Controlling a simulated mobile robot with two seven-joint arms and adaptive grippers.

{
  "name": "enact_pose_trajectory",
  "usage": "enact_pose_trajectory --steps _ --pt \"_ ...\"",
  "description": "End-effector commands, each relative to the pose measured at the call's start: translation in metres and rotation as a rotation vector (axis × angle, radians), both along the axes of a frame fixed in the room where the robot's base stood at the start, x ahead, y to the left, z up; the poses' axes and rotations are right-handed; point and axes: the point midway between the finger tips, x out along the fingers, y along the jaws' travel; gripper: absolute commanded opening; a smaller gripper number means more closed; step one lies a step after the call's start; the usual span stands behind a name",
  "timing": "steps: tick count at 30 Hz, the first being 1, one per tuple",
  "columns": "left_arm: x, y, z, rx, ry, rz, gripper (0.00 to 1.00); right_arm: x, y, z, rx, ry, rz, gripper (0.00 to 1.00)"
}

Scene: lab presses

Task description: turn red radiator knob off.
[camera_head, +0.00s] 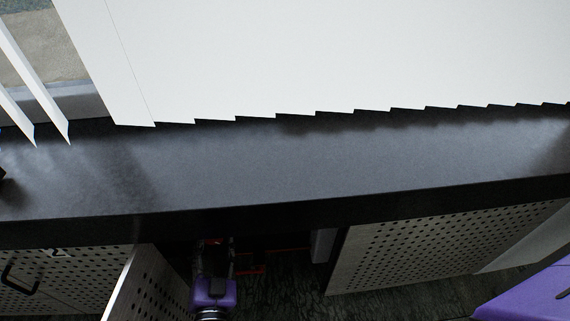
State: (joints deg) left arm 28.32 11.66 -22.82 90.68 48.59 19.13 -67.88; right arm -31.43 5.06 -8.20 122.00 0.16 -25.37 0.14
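The red radiator knob cannot be made out clearly. Thin red edges (252,270) show in the dark opening under the sill, but I cannot tell whether they belong to the knob. What looks like my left arm comes up from the bottom, left of centre, with a purple wrist. Its dark gripper (214,257) reaches into the opening, to the left of the red edges. Its fingers are in shadow, partly under the sill's front edge. I cannot tell whether they are open or touch anything. My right gripper is out of view; a purple part of my body shows at bottom right.
A long black sill (300,165) runs across above the opening. White vertical blinds (330,55) hang behind it. A perforated door (145,285) stands open just left of my arm. Perforated panels (440,240) flank the opening on the right, with a handled panel (70,275) at far left.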

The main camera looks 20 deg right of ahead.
Motion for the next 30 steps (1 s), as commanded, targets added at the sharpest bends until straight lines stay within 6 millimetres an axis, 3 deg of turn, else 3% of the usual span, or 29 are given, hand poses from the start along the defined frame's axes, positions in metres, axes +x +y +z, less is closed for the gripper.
enact_pose_trajectory --steps 11,21,30 --pt "0.0081 -0.0025 -0.0002 0.0 0.001 -0.001 0.47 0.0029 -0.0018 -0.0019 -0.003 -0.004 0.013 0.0" --pt "0.0077 -0.0032 -0.0002 0.001 0.002 -0.001 0.05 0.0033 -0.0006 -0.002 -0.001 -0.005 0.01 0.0" --pt "0.0072 -0.0045 0.0005 -0.04 0.015 -0.004 0.05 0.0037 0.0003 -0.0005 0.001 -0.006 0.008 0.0"
